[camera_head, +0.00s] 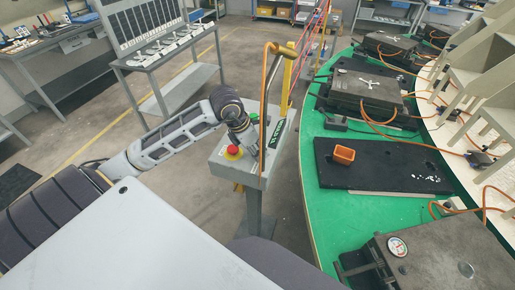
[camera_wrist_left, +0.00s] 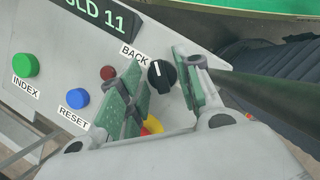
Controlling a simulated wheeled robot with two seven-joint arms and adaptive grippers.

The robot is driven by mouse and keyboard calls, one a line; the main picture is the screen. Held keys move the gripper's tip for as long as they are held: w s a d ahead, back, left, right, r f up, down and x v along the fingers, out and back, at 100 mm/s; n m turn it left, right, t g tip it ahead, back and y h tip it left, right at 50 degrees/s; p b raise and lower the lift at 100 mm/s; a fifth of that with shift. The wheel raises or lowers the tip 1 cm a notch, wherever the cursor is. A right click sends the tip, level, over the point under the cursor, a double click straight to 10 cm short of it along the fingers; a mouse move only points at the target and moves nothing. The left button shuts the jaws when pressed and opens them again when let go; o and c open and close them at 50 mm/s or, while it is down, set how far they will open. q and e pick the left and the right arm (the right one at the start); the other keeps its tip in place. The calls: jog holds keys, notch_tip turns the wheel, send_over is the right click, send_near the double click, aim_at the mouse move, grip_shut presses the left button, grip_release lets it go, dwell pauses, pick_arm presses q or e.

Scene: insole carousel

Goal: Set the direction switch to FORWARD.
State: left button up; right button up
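The direction switch is a black rotary knob (camera_wrist_left: 162,76) with a white pointer line on the grey control box, seen in the left wrist view. The line points up, close to the word BACK printed beside it. No FORWARD label is visible; the right finger covers part of the panel there. My left gripper (camera_wrist_left: 158,82) is open, with one finger on each side of the knob. I cannot tell whether either finger touches it. In the head view my left gripper (camera_head: 240,130) is over the control box (camera_head: 226,167), and the knob is hidden. My right gripper is not in view.
A green INDEX button (camera_wrist_left: 25,64), a blue RESET button (camera_wrist_left: 77,99) and a dark red round part (camera_wrist_left: 108,73) sit on the panel. A red emergency stop (camera_head: 233,152) is close to my gripper. An orange hose (camera_head: 265,100) rises beside the box; the green carousel (camera_head: 310,185) is right.

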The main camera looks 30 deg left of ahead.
pick_arm(q)
grip_shut()
dwell(0.5)
